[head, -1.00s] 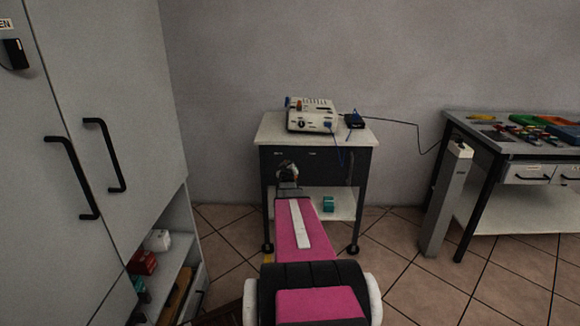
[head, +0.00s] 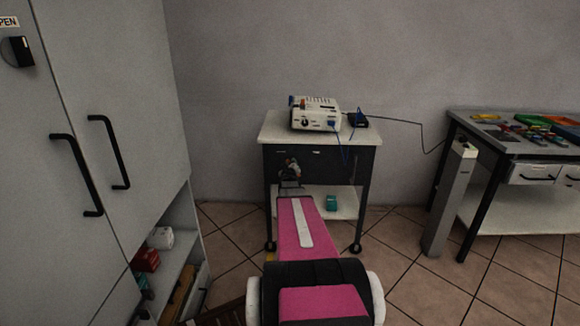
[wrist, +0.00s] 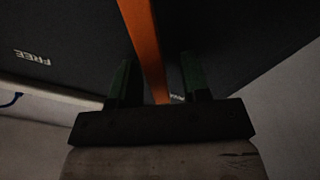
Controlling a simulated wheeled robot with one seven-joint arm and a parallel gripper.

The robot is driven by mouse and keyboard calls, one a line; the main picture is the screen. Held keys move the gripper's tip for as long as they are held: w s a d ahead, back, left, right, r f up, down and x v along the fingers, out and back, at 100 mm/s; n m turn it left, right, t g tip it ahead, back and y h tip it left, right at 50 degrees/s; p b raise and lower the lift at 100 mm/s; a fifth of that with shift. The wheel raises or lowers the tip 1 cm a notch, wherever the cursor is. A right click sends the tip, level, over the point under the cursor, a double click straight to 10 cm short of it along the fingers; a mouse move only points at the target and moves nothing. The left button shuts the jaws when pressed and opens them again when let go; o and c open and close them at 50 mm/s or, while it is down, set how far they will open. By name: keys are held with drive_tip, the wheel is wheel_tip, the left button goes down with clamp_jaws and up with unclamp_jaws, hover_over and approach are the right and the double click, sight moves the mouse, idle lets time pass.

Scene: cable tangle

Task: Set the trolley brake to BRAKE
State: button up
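The trolley (head: 268,155) stands against the wall in the head view, with a pale top and a dark front. My arm reaches to its front, and my gripper (head: 290,166) is small and partly hidden there. In the wrist view an orange lever (wrist: 144,35) runs down across the dark panel, between the two green fingers of my gripper (wrist: 157,82). Gaps show on both sides of the lever, so the gripper is open around it. A "FREE" label (wrist: 32,57) is upside down at the left. Another small label (wrist: 178,97) between the fingers is too hidden to read.
A device (head: 315,115) with cables sits on the trolley top. A grey cabinet (head: 100,190) stands close on the left. A grey post (head: 448,205) and a workbench (head: 490,143) stand on the right. Tiled floor is free between trolley and post.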

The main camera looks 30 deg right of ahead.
drive_tip(key=shift+s, duration=0.1)
drive_tip(key=v, duration=1)
drive_tip(key=shift+s+a, duration=0.25)
drive_tip(key=shift+a, duration=0.05)
drive_tip(key=s+a+f+g+y, duration=0.1)
drive_tip(key=a+f+g+y, duration=0.25)
drive_tip(key=a, duration=0.65)
drive_tip(key=s+a+f+g+y, duration=0.1)
drive_tip(key=a+f+g+y, duration=0.2)
drive_tip(key=a, duration=0.8)
drive_tip(key=s+a+f+g+y, duration=0.2)
drive_tip(key=s+a+g, duration=0.7)
drive_tip(key=s+a, duration=0.5)
drive_tip(key=shift+s+a+m+y, duration=0.3)
drive_tip(key=shift+s+m+y, duration=0.1)
drive_tip(key=shift+s, duration=0.65)
